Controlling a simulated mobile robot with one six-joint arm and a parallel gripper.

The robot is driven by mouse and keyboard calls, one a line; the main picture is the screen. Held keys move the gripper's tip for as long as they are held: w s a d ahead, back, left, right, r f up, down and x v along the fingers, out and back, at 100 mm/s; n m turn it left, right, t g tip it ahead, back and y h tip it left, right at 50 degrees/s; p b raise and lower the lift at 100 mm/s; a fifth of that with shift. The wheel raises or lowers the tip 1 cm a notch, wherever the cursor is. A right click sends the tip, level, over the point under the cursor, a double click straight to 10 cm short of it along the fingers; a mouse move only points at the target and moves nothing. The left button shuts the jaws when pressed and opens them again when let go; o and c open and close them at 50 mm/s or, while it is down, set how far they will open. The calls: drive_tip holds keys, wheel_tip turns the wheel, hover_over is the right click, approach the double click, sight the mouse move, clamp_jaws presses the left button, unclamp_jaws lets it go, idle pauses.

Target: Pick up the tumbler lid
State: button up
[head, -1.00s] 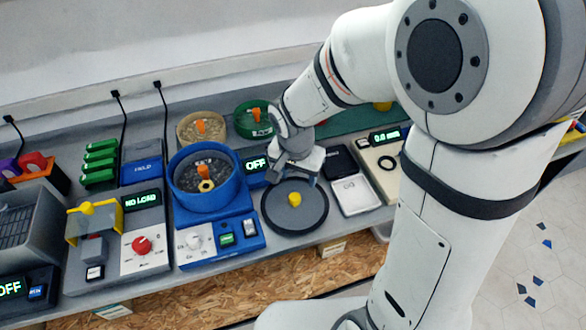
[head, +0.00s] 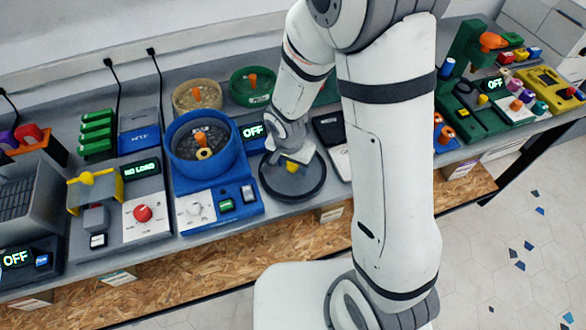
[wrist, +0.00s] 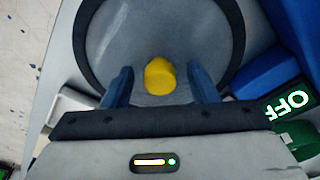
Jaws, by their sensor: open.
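The tumbler lid (head: 270,184) is a dark grey round disc with a black rim and a yellow knob (head: 292,166) at its middle. It lies on the bench just right of the blue tumbler. In the wrist view the lid (wrist: 205,30) fills the upper middle, with the yellow knob (wrist: 160,76) between my two blue fingers. My gripper (wrist: 160,88) is open, with a gap on each side of the knob. In the head view my gripper (head: 293,158) is over the lid and partly covers the knob.
The blue tumbler (head: 218,184) with its bowl stands close at the left of the lid. An OFF display (head: 253,131) sits behind it. A black and white scale (head: 330,127) is just right. Green and tan bowls (head: 252,87) stand behind.

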drive_tip(key=shift+c, duration=0.5)
drive_tip(key=c, duration=1)
drive_tip(key=shift+c, duration=0.2)
drive_tip(key=shift+r, duration=0.15)
